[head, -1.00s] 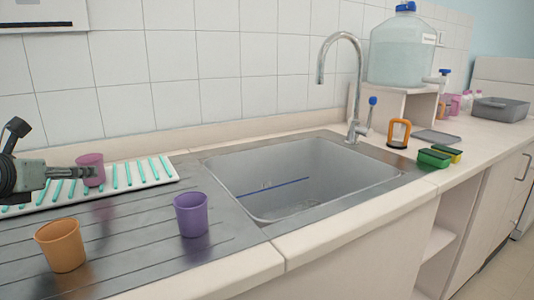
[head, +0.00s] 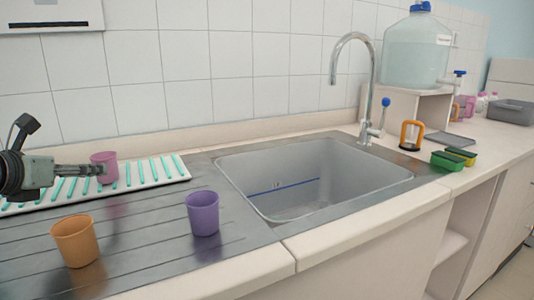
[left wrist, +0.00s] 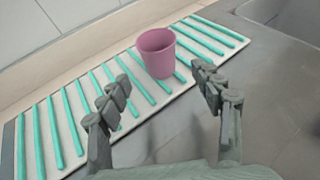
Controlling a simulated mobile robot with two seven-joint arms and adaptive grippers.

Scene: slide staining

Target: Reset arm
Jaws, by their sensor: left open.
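My left gripper (head: 88,170) comes in from the left in the head view, over the drying rack's left part. In the left wrist view its two fingers (left wrist: 162,92) are spread apart with nothing between them. A pink cup (head: 104,166) stands upright on the white rack with teal ribs (head: 150,173). In the left wrist view the pink cup (left wrist: 157,54) sits just beyond the open fingertips, apart from them. My right gripper is in neither view.
An orange cup (head: 76,241) and a purple cup (head: 203,213) stand on the ribbed steel drainboard. The sink basin (head: 315,180) with its tap (head: 368,90) lies to the right. Sponges (head: 448,161), an orange-handled item (head: 412,135) and a water jug (head: 417,50) stand farther right.

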